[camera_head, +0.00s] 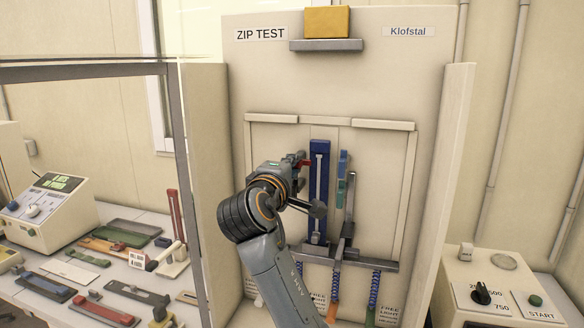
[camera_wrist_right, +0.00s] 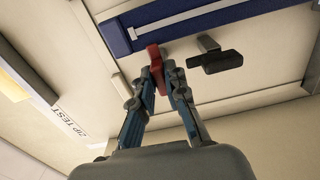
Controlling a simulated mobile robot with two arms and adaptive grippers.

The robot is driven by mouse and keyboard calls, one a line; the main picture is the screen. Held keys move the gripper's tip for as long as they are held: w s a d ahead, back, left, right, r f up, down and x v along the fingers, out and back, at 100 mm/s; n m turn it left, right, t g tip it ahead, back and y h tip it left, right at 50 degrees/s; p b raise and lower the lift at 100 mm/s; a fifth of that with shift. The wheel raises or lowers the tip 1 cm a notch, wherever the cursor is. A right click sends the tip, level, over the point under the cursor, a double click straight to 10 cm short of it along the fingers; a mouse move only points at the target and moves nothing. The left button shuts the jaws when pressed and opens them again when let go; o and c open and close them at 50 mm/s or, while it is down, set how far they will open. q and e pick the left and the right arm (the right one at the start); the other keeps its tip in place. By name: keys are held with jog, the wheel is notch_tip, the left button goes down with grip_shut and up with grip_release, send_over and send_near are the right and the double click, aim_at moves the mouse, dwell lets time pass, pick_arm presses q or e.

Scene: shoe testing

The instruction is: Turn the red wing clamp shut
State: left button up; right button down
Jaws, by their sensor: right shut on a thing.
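The red wing clamp (camera_wrist_right: 156,66) is between the fingertips of my right gripper (camera_wrist_right: 164,72) in the right wrist view. The fingers are shut on it. In the head view my right gripper (camera_head: 298,172) reaches up to the test panel, just left of the blue upright rail (camera_head: 319,190). The blue rail also shows in the right wrist view (camera_wrist_right: 190,22), close beside the clamp. My left gripper is not in view.
A dark bracket (camera_wrist_right: 221,60) sits on the panel near the clamp. Side walls flank the panel (camera_head: 440,190). A yellow block (camera_head: 326,21) rests on a shelf above. A cluttered bench is at left; a control box with a START label (camera_head: 505,290) is at right.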

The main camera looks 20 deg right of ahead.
jog(key=shift+f, duration=0.1)
jog(key=c, duration=1.4)
grip_release()
jog(key=shift+o, duration=0.2)
jog(key=v, duration=1.2)
